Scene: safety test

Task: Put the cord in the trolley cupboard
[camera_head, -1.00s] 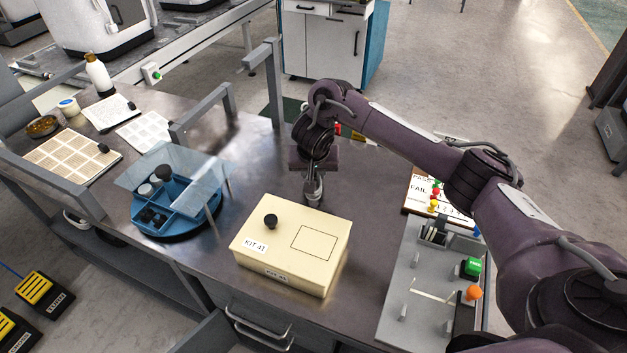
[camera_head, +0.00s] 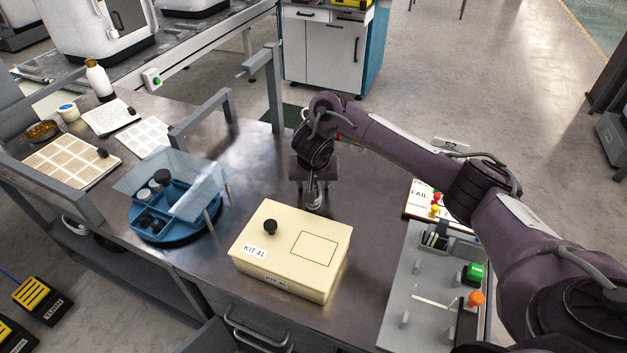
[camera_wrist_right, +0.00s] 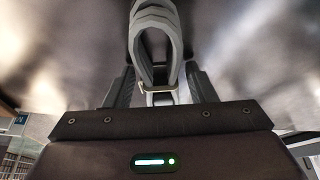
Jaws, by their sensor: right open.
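The cord (camera_wrist_right: 155,30) is a grey looped coil, seen in the right wrist view between and beyond my fingers. In the head view it stands on the workbench (camera_head: 375,195), partly hidden under my right gripper (camera_head: 313,184). That gripper points down at it, and its fingers also show in the wrist view (camera_wrist_right: 161,88), spread on either side of the coil. I cannot tell whether they touch it. The trolley cupboard (camera_head: 318,50) is white with a blue side and stands on the floor beyond the bench. Its door with a dark handle looks shut. My left gripper is out of view.
A cream KIT 41 box (camera_head: 322,275) sits in front of my right gripper. A blue round organiser (camera_head: 180,232) with a clear cover is to the left. A grey fixture board (camera_head: 397,335) is at right. Grey rails (camera_head: 275,85) rise at the bench's back edge.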

